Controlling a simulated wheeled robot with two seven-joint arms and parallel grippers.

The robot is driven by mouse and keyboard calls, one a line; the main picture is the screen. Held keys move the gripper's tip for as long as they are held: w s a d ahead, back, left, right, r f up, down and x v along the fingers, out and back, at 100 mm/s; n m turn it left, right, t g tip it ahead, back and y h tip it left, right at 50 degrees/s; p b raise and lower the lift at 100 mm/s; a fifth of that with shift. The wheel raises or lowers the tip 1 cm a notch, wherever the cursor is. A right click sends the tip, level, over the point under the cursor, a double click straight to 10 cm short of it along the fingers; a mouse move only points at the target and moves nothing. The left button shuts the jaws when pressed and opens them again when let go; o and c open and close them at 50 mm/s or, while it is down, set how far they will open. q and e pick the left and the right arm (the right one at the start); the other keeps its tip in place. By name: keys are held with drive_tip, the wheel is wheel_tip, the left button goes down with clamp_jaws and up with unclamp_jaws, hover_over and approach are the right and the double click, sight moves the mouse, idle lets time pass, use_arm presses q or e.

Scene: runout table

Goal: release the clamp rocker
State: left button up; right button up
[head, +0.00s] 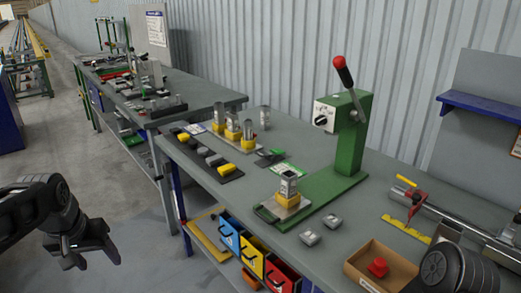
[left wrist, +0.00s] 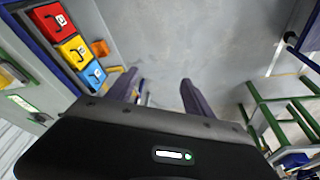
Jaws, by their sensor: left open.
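I cannot tell for certain which part is the clamp rocker. A red clamp-like piece with a yellow handle (head: 410,192) sits by a metal rail at the right of the workbench (head: 350,220). A green press stand (head: 352,135) on the bench carries a raised lever with a red knob (head: 339,63) and a white box with a black switch (head: 323,117). My left gripper (head: 97,258) is open and empty, low over the floor to the left of the bench. Its two spread fingers (left wrist: 158,90) show in the left wrist view, with nothing between them. My right gripper is not in view.
Blue, yellow and red bins (head: 252,262) sit under the bench's front edge. An open cardboard box (head: 366,279) holds a red part. Metal cylinders on yellow bases (head: 232,127) stand farther back. The floor (left wrist: 215,40) near my left gripper is clear.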

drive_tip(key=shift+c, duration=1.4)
use_arm(q)
drive_tip(key=w+d+f+m+h, duration=0.1)
drive_tip(key=d+f+h, duration=0.1)
drive_tip(key=d+f, duration=0.75)
drive_tip(key=w+d+f+h, duration=0.1)
drive_tip(key=d+f+h, duration=0.1)
drive_tip(key=d+f, duration=0.8)
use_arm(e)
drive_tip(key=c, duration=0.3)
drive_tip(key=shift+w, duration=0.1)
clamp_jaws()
use_arm(q)
drive_tip(key=s+d+f+g, duration=0.1)
drive_tip(key=s+d+f, duration=0.4)
drive_tip(key=s+f, duration=0.4)
drive_tip(key=s+d+f+g, duration=0.1)
drive_tip(key=s+d+f, duration=0.5)
drive_tip(key=s+f, duration=0.4)
drive_tip(key=shift+s+f+g+h, duration=0.3)
drive_tip(key=shift+f+g+h, duration=0.1)
drive_tip(key=shift+f, duration=0.3)
drive_tip(key=shift+c, duration=0.5)
